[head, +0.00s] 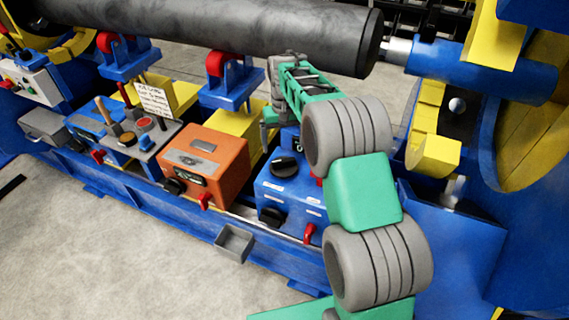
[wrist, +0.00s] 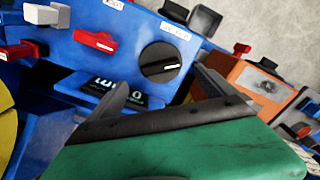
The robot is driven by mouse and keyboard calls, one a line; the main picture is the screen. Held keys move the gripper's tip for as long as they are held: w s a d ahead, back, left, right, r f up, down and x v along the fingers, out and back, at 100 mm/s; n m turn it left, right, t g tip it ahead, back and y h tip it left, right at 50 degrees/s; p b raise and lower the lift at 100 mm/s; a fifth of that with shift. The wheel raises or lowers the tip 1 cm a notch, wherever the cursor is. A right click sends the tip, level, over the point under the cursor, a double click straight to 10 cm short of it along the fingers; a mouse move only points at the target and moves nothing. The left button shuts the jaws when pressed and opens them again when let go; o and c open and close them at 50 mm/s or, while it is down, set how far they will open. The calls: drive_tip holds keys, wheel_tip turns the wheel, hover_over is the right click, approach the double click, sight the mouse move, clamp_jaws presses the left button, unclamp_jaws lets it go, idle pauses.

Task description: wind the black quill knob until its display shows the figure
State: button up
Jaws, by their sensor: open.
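A black round knob (wrist: 160,62) with a white mark sits on the top of a blue box. In the head view the same knob (head: 284,167) is on the blue box (head: 262,190). Its label is too blurred to read, so I cannot tell that it is the quill knob. A dark display (wrist: 122,97) with pale characters lies beside it, partly hidden by a finger; I cannot read its figure. My gripper (wrist: 160,92) is open and empty, its fingers apart short of the knob. In the head view my gripper (head: 267,128) hangs above the box, partly hidden.
A second black knob (head: 272,216) and a red lever (head: 309,233) are on the box front. An orange box (head: 205,165) stands to the left. A large dark cylinder (head: 220,35) spans above. A grey bin (head: 234,243) hangs in front; the floor there is clear.

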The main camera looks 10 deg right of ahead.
sight(284, 160)
drive_tip(key=shift+w+f, duration=0.25)
drive_tip(key=shift+f, duration=0.3)
wheel_tip(284, 160, down, 7)
drive_tip(key=shift+f, duration=0.1)
drive_tip(key=shift+c, duration=0.2)
drive_tip(key=c, duration=1.3)
